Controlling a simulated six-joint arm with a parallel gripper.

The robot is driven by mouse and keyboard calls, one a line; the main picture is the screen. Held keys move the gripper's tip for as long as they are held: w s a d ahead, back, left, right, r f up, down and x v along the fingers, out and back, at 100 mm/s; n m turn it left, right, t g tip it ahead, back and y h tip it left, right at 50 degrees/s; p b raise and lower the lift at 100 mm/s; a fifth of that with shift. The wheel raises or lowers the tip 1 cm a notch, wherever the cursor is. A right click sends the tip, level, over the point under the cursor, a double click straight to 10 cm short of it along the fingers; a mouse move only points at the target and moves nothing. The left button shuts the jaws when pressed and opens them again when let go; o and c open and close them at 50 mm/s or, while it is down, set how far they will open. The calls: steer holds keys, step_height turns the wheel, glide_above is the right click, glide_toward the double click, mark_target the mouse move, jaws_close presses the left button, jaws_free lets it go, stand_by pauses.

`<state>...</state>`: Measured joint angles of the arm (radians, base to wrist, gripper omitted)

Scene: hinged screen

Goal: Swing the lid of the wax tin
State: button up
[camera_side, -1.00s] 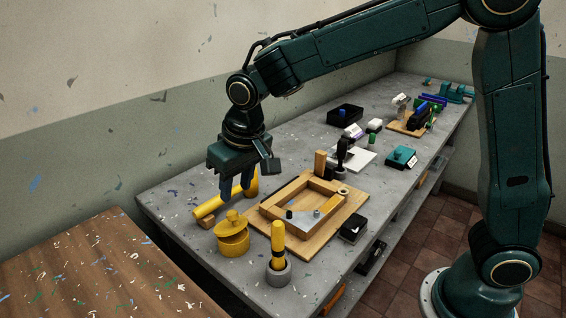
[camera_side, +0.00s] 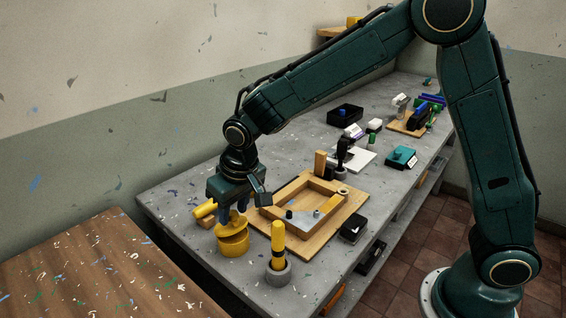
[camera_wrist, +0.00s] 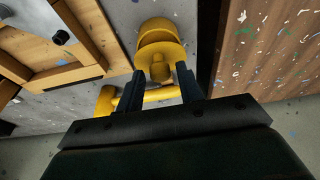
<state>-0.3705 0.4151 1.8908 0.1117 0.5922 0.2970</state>
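The yellow wax tin (camera_side: 232,248) stands near the front left of the grey bench. My gripper (camera_side: 233,208) points down over the lid. In the wrist view my gripper (camera_wrist: 163,78) has its two dark fingers apart, one on each side of the knob (camera_wrist: 160,71). Narrow gaps seem to show beside the knob; contact is not clear. In the side view the fingers partly hide the knob.
A yellow cylinder (camera_side: 204,209) lies behind the tin. A yellow-handled tool (camera_side: 278,238) stands in a grey holder (camera_side: 278,276) at its right. A wooden frame (camera_side: 268,212) on a board is close by. The brown table (camera_side: 110,270) is at the left.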

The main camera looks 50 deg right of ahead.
mark_target(240, 226)
steer(key=shift+f, duration=0.2)
steer(key=c, duration=0.6)
steer(key=shift+s+f, duration=0.75)
steer(key=shift+f, duration=0.2)
steer(key=shift+c, duration=0.2)
steer(key=shift+s+f, duration=0.25)
steer(key=shift+f, duration=0.2)
steer(key=o, duration=0.9)
steer(key=shift+w+r, duration=0.1)
steer(key=shift+r, duration=0.1)
steer(key=v, duration=1.3)
steer(key=shift+r, duration=0.3)
